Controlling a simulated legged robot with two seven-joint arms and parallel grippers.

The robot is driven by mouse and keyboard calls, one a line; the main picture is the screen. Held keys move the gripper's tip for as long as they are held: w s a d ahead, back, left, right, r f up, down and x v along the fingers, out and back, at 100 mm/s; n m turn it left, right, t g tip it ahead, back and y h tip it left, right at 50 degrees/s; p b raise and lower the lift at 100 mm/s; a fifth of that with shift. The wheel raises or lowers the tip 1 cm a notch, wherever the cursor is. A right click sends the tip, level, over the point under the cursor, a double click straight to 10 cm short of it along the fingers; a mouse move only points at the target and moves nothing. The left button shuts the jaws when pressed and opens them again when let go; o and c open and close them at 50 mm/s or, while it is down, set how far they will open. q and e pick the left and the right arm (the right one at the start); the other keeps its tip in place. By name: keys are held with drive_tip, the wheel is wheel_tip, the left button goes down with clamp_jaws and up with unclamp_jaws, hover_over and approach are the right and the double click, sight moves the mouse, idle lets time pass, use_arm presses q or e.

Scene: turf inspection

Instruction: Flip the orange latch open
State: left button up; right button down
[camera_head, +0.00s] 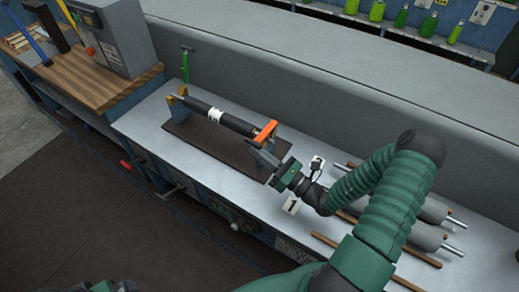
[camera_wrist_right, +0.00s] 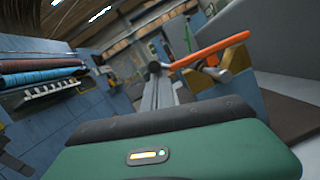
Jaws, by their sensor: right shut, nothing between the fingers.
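The orange latch (camera_head: 265,131) is at the right end of a dark roller (camera_head: 232,122), which lies across two stands on a brown base board (camera_head: 195,140). The latch lies across the stand's top, roughly level; it also shows in the right wrist view (camera_wrist_right: 212,48) as an orange bar over a yellow-brown bracket (camera_wrist_right: 236,58). My right gripper (camera_head: 257,150) is shut and empty, just in front of the latch. In the right wrist view its fingertips (camera_wrist_right: 154,70) are close to the latch's left end; I cannot tell whether they touch.
Several grey rollers (camera_head: 425,238) lie on wooden strips at the right of the bench. A grey control box (camera_head: 115,38) stands at upper left. The bench front left of the board is clear.

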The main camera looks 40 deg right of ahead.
sight(261, 145)
drive_tip(key=r+m+p, duration=0.1)
drive_tip(key=r+p, duration=0.1)
drive_tip(key=p, duration=0.1)
drive_tip(key=r+m+h+p, duration=0.1)
drive_tip(key=r+m+p, duration=0.1)
drive_tip(key=p, duration=0.1)
drive_tip(key=r+m+p, duration=0.2)
drive_tip(key=p, duration=0.1)
drive_tip(key=shift+w+d+r+h+p, duration=0.1)
drive_tip(key=shift+d+h+p, duration=0.25)
drive_tip(key=shift+h, duration=0.05)
drive_tip(key=w+d+r+m+g+h+p, duration=0.1)
drive_tip(key=w+d+r+m+p, duration=0.1)
drive_tip(key=d+r+m+p, duration=0.2)
drive_tip(key=w+d+r+m+g+h+p, duration=0.1)
drive_tip(key=w+d+r+m+p, duration=0.2)
drive_tip(key=d+m+p, duration=0.7)
drive_tip(key=shift+w+d+r+p, duration=0.15)
drive_tip(key=shift+d+r+p, duration=0.2)
drive_tip(key=shift+p, duration=0.6)
drive_tip(key=shift+a, duration=0.1)
drive_tip(key=shift+m, duration=0.3)
